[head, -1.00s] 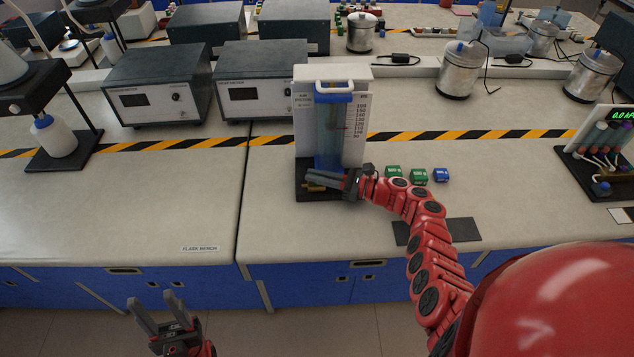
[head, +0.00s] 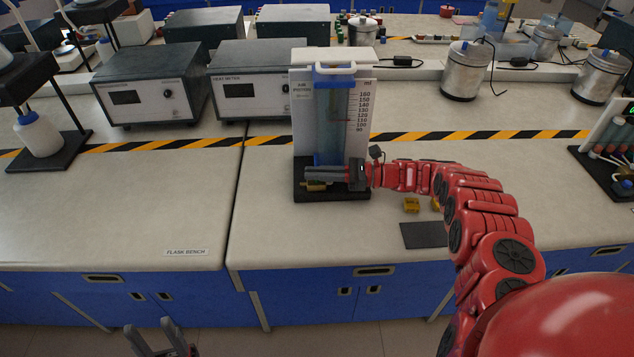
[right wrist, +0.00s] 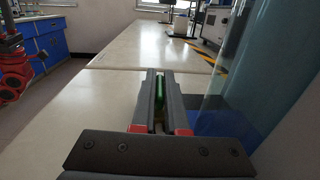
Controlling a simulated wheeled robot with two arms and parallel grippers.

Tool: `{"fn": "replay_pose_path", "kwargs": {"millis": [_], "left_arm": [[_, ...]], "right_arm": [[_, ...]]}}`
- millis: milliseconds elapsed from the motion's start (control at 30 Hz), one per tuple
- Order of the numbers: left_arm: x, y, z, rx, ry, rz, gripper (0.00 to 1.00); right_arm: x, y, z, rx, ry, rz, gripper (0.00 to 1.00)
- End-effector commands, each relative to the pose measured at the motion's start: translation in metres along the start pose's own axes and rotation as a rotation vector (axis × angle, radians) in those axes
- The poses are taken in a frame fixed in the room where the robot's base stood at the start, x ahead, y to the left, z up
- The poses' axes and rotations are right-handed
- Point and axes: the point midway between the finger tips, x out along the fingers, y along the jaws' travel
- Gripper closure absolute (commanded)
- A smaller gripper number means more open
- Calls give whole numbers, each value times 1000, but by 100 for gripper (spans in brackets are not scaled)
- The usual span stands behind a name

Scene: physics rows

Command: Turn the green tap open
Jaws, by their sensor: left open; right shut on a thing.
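The apparatus (head: 305,125) with a clear blue-tinted cylinder (head: 332,125) and a printed scale stands on a black base near the bench's front. My right gripper (head: 308,174) lies level across the cylinder's foot, coming from the right. In the right wrist view its fingers (right wrist: 159,92) are shut on a narrow green piece, the green tap's handle (right wrist: 159,94). The head view hides the green behind the fingers; a brass fitting (head: 316,187) shows just below them. How far the tap is turned cannot be told. My left gripper (head: 157,335) is open and empty, low in front of the bench.
Yellow blocks (head: 411,205) and a dark mat (head: 424,235) lie right of the apparatus, beside my right arm. Two grey meters (head: 245,85) stand behind left.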

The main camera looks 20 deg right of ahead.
Motion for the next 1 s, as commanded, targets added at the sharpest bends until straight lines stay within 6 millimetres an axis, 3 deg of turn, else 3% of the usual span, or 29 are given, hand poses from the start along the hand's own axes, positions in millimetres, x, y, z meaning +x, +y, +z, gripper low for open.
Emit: {"fn": "replay_pose_path", "kwargs": {"millis": [100,400,1000], "left_arm": [[-19,1,3,0,0,0,50],[-41,2,7,0,0,0,50],[-48,2,8,0,0,0,50]], "right_arm": [[2,-1,-4,-5,-1,29,100],[1,0,-3,-4,-2,77,100],[1,0,-1,1,1,99,100]]}}
